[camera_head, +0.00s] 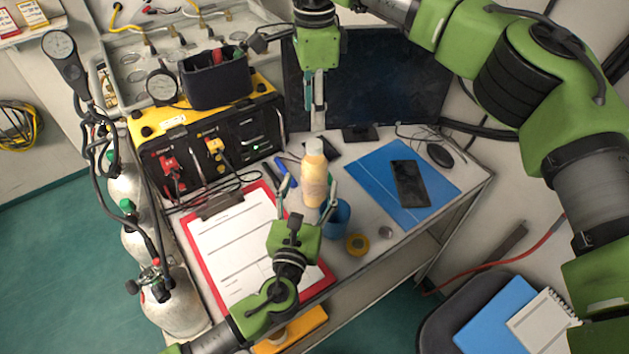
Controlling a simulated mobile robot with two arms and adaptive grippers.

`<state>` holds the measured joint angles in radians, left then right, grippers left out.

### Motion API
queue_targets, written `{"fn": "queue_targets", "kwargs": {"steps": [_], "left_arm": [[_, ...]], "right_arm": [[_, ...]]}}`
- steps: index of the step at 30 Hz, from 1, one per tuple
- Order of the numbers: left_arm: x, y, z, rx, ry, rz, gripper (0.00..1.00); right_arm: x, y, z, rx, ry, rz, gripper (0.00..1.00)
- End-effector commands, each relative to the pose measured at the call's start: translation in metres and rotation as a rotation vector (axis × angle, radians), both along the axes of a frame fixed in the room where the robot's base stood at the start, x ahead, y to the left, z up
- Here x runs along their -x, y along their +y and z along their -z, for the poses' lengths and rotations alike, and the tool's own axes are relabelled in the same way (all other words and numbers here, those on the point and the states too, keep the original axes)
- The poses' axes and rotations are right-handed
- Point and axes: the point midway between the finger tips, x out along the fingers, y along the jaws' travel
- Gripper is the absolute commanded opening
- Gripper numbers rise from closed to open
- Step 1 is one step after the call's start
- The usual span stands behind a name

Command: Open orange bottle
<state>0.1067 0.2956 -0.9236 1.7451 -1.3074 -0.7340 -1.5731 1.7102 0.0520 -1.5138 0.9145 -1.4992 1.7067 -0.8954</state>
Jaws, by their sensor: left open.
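The orange bottle (314,183) stands upright on the desk, pale orange with a whitish cap (314,146) on top. My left gripper (309,184) is open, coming from below in the head view, with one finger on each side of the bottle in the picture. I cannot tell whether the fingers touch it. My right gripper (316,106) points down above and behind the cap in the picture, apart from it. Its fingers are seen nearly edge-on, so their opening is unclear. I see nothing held in it.
A blue cup (336,222) and yellow tape roll (357,244) stand close right of the bottle. A red clipboard (187,241) lies left. A blue folder (377,172) with a black phone (410,183) lies right. The monitor (375,85) and yellow-black air panel (268,101) stand behind.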

Motion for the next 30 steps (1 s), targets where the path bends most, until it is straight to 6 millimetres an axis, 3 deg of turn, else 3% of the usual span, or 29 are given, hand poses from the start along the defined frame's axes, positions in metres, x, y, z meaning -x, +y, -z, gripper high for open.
{"fn": "queue_targets", "kwargs": {"steps": [3, 9, 22, 23, 27, 30], "left_arm": [[-0.023, -0.004, -0.001, 0.0, -0.002, -0.002, 0.63], [-0.049, -0.009, 0.0, 0.001, 0.0, -0.002, 0.63], [-0.059, -0.011, 0.0, 0.001, 0.001, -0.001, 0.63], [-0.059, -0.011, 0.0, 0.001, 0.001, -0.001, 0.61], [-0.058, -0.011, 0.0, 0.001, 0.001, -0.001, 0.24], [-0.058, -0.011, 0.0, 0.001, 0.001, -0.001, 0.04]], "right_arm": [[0.0, 0.0, 0.0, 0.0, 0.0, 0.0, 0.38], [0.0, 0.0, 0.0, 0.0, 0.0, 0.0, 0.38], [0.0, 0.0, 0.0, -0.001, 0.0, 0.0, 0.38], [0.0, 0.0, 0.0, -0.001, 0.0, 0.0, 0.38], [0.0, 0.0, 0.0, 0.0, 0.0, 0.0, 0.38], [0.0, 0.0, 0.0, 0.0, 0.0, 0.0, 0.38]]}}
